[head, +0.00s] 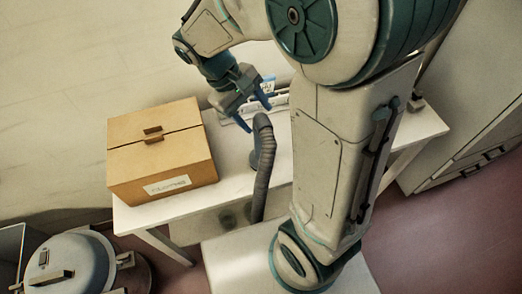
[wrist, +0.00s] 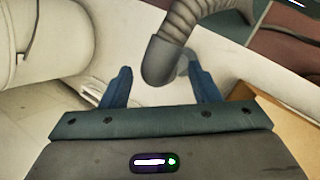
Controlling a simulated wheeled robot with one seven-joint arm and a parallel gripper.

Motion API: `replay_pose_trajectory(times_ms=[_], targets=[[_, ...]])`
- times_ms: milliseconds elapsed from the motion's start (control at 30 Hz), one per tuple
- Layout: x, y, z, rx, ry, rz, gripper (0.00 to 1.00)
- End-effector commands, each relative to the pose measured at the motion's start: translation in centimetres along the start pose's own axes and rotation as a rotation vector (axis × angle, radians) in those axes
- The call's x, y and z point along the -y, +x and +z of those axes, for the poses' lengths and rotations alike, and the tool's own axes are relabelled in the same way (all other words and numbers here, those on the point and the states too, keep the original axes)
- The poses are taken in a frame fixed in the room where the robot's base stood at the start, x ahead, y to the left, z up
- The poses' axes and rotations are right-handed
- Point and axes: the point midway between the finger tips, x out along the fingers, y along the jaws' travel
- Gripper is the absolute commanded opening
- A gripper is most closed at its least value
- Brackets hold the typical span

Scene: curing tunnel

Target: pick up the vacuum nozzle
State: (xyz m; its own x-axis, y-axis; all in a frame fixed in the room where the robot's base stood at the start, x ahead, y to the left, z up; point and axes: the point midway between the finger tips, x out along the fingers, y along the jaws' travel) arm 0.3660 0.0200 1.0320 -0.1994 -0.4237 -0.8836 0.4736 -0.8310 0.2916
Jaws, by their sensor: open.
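The vacuum nozzle (wrist: 163,60) is a smooth dark grey end piece on a ribbed grey hose (wrist: 195,17). In the wrist view it lies between and beyond the blue fingertips of my gripper (wrist: 158,72), with gaps on both sides. In the head view the hose (head: 264,165) rises by the white table's front edge, and its upper end (head: 261,122) is close to the fingertips of my gripper (head: 257,114). My gripper is open and empty. I cannot tell whether the nozzle's tip touches anything.
A closed cardboard box (head: 160,160) stands on the white table (head: 235,172) left of the hose. Small blue and white items (head: 272,90) lie behind my gripper. A grey lidded drum (head: 75,262) stands at the lower left. A pale cabinet (head: 470,110) is at the right.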

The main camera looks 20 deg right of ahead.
Motion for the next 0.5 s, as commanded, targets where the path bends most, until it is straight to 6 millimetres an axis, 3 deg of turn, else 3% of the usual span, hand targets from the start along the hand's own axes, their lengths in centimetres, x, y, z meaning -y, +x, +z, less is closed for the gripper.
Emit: replay_pose_trajectory(times_ms=[500], targets=[[0.0,5.5,0.3,0.001,0.0,-0.002,0.56]])
